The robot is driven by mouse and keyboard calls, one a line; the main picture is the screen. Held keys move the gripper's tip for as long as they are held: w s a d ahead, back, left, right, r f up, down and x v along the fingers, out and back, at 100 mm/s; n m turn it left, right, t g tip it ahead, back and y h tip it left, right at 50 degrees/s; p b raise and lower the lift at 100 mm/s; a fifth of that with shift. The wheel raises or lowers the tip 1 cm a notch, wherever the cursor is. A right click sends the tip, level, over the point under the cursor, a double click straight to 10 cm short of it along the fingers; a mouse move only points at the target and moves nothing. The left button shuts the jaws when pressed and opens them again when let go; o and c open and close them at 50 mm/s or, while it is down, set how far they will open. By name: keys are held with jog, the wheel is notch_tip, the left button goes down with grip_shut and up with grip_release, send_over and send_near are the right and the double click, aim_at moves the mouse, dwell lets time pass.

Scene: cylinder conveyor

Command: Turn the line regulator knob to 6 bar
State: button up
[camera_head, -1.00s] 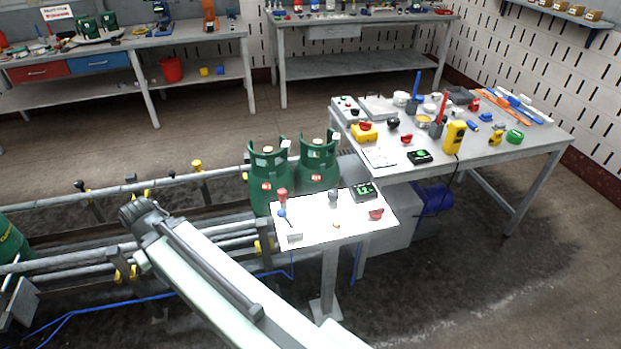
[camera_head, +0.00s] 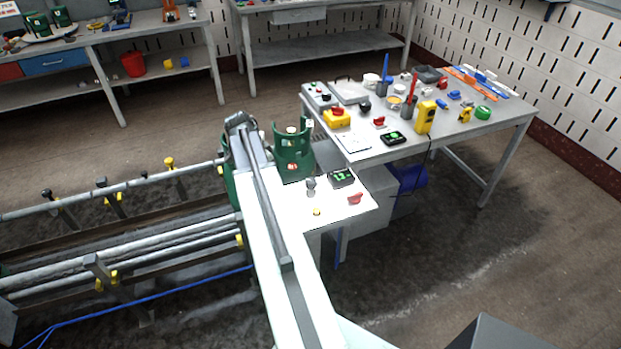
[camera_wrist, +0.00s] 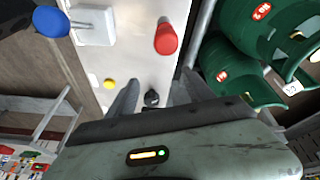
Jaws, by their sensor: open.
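A small dark grey knob (camera_head: 310,185) stands on the small white panel table (camera_head: 335,207), beside a black gauge with green digits (camera_head: 341,178). The digits are too small to read surely. In the wrist view a dark knob (camera_wrist: 151,98) shows between the fingers of my gripper (camera_wrist: 160,82), which are apart and hold nothing. I cannot tell how far the fingers are above it. In the head view my arm reaches over the left of the panel and hides my fingers.
A red knob (camera_wrist: 166,38), a blue knob (camera_wrist: 50,21), a white box (camera_wrist: 93,24) and a yellow button (camera_wrist: 108,84) share the panel. A red handle (camera_head: 355,198) is at its right. Green cylinders (camera_head: 293,152) stand close behind. A cluttered workbench (camera_head: 460,138) is behind right.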

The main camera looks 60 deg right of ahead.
aim_at(311, 181)
jog(key=s+d+m+g, duration=0.1)
jog(key=s+d+m, duration=0.4)
jog(key=s+d, duration=0.3)
jog(key=shift+n, duration=0.3)
jog(key=b+x, duration=0.5)
jog(key=w+b+x, duration=0.1)
jog(key=b+x, duration=0.1)
jog(key=shift+d+f, duration=0.25)
jog(key=shift+d, duration=0.2)
jog(key=shift+r, duration=0.15)
jog(key=c, duration=1.3)
jog(key=shift+s+d, duration=0.1)
grip_shut()
